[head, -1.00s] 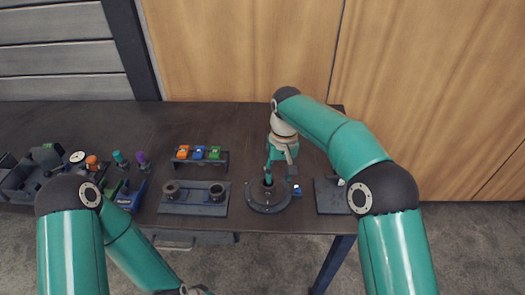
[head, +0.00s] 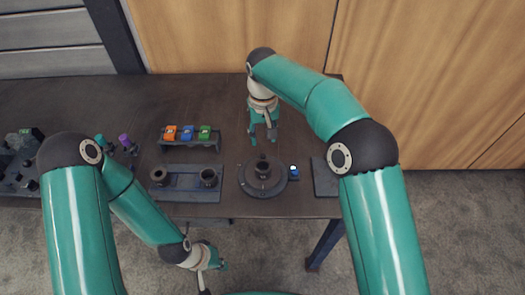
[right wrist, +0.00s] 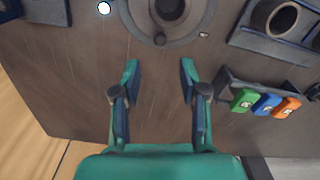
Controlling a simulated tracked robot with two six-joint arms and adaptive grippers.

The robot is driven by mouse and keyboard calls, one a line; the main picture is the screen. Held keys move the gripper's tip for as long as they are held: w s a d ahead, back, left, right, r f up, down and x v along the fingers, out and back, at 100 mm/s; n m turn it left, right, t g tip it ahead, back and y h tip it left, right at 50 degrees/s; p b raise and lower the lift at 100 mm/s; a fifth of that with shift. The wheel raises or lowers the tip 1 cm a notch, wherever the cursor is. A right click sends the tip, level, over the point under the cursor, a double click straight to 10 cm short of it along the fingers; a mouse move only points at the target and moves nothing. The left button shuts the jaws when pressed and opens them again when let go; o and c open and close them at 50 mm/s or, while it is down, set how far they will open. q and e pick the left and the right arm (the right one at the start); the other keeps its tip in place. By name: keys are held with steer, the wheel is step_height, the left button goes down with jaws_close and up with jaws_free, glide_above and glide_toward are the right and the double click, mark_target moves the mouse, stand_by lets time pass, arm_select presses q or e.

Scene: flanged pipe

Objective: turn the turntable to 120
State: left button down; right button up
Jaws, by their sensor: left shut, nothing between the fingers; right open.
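The turntable (head: 248,187) is a dark round disc with a short hollow cylinder at its centre, on the table; its angle reading is too small to read. In the right wrist view its edge (right wrist: 135,28) shows at the top, with a small round knob (right wrist: 160,40) on the near rim. My right gripper (head: 264,140) is open and empty, behind the turntable and apart from it; its spread fingers also show in the right wrist view (right wrist: 160,72). My left gripper (head: 222,267) is shut and empty, in front of the table's front edge.
A dark plate (head: 324,180) lies at right. The back of the table is clear.

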mark_target(263, 155)
step_height(263, 155, down, 7)
steer(key=shift+f+p, duration=0.2)
steer(key=shift+p, duration=0.35)
steer(key=shift+c, duration=0.3)
jaws_close()
